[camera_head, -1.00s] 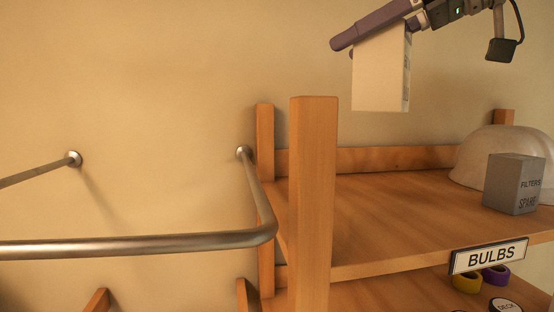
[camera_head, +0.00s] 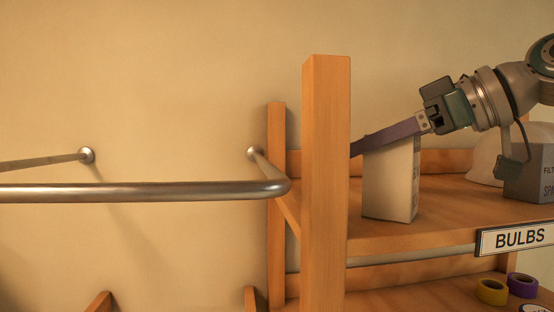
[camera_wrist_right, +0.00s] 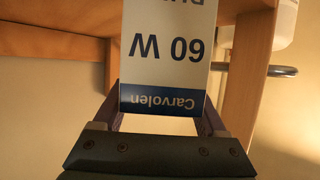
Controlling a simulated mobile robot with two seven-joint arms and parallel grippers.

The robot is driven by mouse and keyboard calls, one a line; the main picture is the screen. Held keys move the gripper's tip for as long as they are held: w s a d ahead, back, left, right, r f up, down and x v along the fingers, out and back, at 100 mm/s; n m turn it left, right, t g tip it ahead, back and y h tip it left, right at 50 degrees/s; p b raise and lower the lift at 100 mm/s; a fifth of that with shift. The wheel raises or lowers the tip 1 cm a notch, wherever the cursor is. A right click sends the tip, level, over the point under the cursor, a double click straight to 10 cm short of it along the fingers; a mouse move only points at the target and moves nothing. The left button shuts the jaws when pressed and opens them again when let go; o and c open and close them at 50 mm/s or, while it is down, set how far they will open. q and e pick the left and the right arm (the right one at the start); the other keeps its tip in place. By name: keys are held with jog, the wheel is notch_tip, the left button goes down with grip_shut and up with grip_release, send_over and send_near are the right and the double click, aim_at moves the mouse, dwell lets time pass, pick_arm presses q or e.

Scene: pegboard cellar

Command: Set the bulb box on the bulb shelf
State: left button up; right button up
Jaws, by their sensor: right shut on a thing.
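The bulb box (camera_head: 390,185) is a tall white carton, upright or nearly so, over the left end of the bulb shelf (camera_head: 445,205), just behind the front post. I cannot tell whether its base touches the board. My right gripper (camera_head: 372,141) reaches in from the right and is shut on the top of the box. In the right wrist view the box (camera_wrist_right: 168,50) shows "60 W" and "Carvolen" upside down, between the fingers of my gripper (camera_wrist_right: 160,122). My left gripper is out of view.
A thick wooden post (camera_head: 326,180) stands close left of the box. A grey filter box (camera_head: 530,178) and a pale dome (camera_head: 487,158) stand to the right on the shelf. A "BULBS" sign (camera_head: 518,238) hangs on the front edge. A metal rail (camera_head: 140,192) runs left.

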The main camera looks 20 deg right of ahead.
jog(key=shift+f, duration=0.1)
jog(key=o, duration=1.5)
jog(key=shift+c, duration=0.2)
jog(key=shift+r, duration=0.2)
jog(key=shift+s+d, duration=0.15)
jog(key=b+v, duration=0.7)
jog(key=v, duration=0.4)
jog(key=shift+s+r, duration=0.25)
jog(key=shift+r, duration=0.05)
jog(key=shift+d, duration=0.1)
